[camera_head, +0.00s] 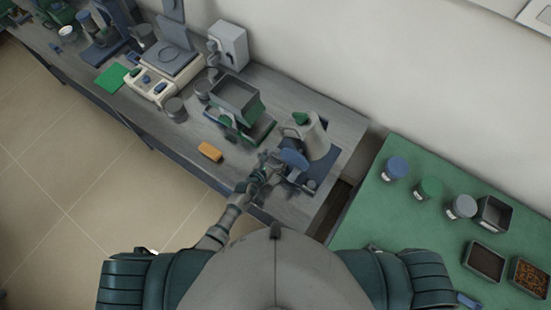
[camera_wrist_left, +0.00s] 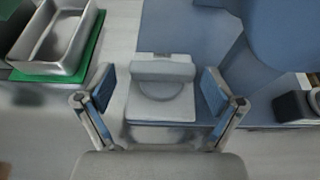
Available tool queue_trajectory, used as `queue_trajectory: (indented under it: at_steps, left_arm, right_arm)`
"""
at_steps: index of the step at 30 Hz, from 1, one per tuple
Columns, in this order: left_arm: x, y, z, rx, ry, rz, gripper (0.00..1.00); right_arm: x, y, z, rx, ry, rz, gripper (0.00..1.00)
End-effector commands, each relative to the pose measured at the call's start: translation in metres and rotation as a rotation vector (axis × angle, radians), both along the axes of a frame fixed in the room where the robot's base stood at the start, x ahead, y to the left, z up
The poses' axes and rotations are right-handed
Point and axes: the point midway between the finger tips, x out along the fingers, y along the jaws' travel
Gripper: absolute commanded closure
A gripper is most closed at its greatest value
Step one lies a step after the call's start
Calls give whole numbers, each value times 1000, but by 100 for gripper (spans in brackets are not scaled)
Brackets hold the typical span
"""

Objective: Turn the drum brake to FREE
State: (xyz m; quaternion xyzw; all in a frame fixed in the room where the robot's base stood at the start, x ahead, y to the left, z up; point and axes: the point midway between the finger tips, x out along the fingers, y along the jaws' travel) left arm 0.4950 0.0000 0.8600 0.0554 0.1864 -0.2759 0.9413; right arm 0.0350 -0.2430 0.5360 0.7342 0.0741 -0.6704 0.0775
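A bench machine with a pale drum (camera_head: 314,141), a green part (camera_head: 300,118) on top and a blue rounded part (camera_head: 293,158) in front stands near the bench's right end. I cannot make out which part is the drum brake or read any FREE mark. My left gripper (camera_head: 268,166) is just left of the blue part. In the left wrist view the left gripper (camera_wrist_left: 159,88) is open, its two fingers apart. A pale grey block with a rounded base (camera_wrist_left: 161,88) shows between and beyond the fingers; contact cannot be told. My right gripper is out of view.
A grey open tray (camera_head: 236,98) on a green-based stand is left of the machine. An orange block (camera_head: 209,151) lies on the grey bench (camera_head: 180,135). A green table (camera_head: 400,215) at right holds several jars and trays. The wall is behind.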

Motion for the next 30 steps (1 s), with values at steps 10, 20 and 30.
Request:
queue_trajectory:
  at_steps: [10, 20, 30]
  left_arm:
    - [-6, 0, 0, -2, 5, -4, 4]
    - [-42, 25, 18, 0, 5, -2, 4]
    - [-62, 40, 29, -1, 4, -1, 4]
  right_arm:
    - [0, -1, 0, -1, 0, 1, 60]
    - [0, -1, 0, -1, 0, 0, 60]
    - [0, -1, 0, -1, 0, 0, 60]
